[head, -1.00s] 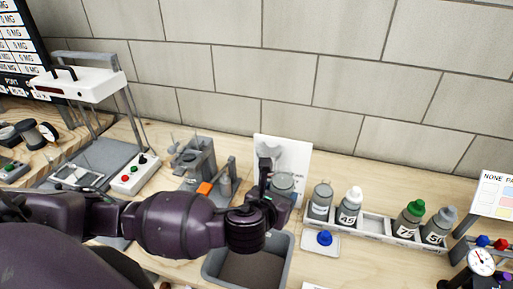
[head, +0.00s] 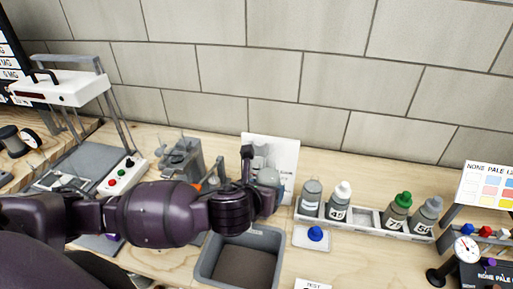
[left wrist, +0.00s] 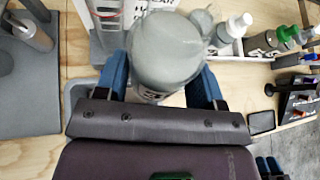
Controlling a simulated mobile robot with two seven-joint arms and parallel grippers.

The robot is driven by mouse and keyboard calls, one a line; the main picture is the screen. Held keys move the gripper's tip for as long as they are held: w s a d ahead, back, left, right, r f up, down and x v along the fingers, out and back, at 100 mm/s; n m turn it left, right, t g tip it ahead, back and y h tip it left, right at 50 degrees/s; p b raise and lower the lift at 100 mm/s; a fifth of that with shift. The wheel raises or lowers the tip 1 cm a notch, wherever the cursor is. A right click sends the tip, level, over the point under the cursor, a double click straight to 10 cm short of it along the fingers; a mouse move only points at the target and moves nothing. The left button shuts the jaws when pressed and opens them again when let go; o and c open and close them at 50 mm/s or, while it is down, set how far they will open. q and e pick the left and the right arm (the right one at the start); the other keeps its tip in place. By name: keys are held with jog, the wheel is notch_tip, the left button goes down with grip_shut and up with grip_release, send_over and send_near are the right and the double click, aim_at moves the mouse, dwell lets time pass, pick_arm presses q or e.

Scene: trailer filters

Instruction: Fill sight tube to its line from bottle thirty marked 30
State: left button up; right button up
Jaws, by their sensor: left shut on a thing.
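My left gripper (head: 258,184) is shut on a grey bottle (head: 269,176). In the left wrist view, the bottle (left wrist: 166,50) fills the space between the two blue fingers (left wrist: 160,84); its label is mostly hidden and I cannot read its number. The held bottle is in front of a white board (head: 287,150) with print on it, which shows in the wrist view (left wrist: 106,8).
A rack (head: 362,221) to the right holds several bottles, with one gap. A blue cap (head: 315,234) lies on a small white tray (head: 311,245). A grey bin (head: 210,262) stands below my left gripper. A dial gauge (head: 466,249) stands at far right.

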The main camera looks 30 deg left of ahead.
aim_at(264, 164)
pick_arm(q)
jog(key=shift+w+a+r+n+g+h, duration=0.3)
jog(key=shift+r+g+h, duration=0.1)
jog(key=shift+g, duration=0.2)
jog(key=shift+r, duration=0.25)
jog(key=r+p, duration=0.2)
jog(key=r+g+h+p, duration=0.1)
jog(key=shift+w+a+r+n, duration=0.25)
jog(key=shift+a+r+n, duration=0.05)
jog(key=shift+r, duration=0.25)
jog(key=shift+w+f+g, duration=0.1)
jog(key=shift+g, duration=0.2)
jog(key=shift+a, duration=0.1)
jog(key=shift+r+p, duration=0.35)
jog(key=shift+w+a+r+n+g+h, duration=0.15)
jog(key=shift+w+r+n+g+h, duration=0.05)
jog(key=shift+n+g+h, duration=0.1)
jog(key=shift+r+p, duration=0.15)
jog(key=shift+p, duration=0.15)
pick_arm(e)
notch_tip(264, 164, up, 4)
jog(key=shift+r, duration=0.2)
